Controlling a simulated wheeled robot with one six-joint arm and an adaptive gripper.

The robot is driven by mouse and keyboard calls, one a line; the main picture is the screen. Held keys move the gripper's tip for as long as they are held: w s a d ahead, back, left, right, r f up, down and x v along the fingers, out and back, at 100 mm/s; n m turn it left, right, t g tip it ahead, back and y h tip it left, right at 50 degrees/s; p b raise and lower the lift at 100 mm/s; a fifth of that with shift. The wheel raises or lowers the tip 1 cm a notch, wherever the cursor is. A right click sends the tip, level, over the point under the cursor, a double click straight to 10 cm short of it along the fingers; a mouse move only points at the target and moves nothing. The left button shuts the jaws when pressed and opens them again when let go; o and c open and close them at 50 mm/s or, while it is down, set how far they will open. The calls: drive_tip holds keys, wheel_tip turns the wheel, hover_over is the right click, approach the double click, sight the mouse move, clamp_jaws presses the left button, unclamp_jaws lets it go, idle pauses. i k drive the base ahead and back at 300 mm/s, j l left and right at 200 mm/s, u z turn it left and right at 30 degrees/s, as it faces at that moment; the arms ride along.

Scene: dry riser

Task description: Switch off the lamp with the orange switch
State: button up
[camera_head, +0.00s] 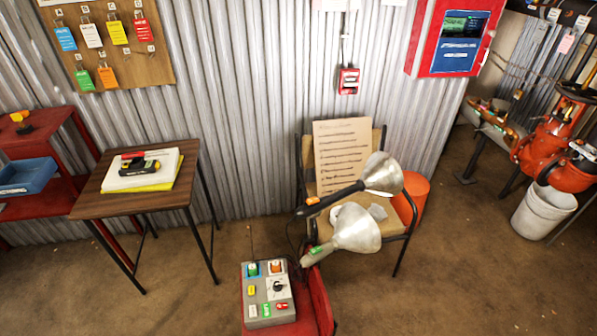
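Two clamp lamps with silver cone shades are at the chair in the middle of the head view. The upper lamp (383,175) has a black handle with a small orange switch (312,200) near its left end. The lower lamp (356,231) has a pale handle with a green patch (317,250), and its handle reaches toward the red stand. Whether either lamp is lit is hard to tell. My gripper is not in view.
A wooden chair (389,228) holds a cardboard sign (341,155) with lines of writing. A grey control box (270,312) with coloured buttons sits on a red stand (318,297) in front. Floor between is clear.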

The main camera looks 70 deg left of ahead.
sight(315, 200)
drive_tip(key=u, duration=1.4)
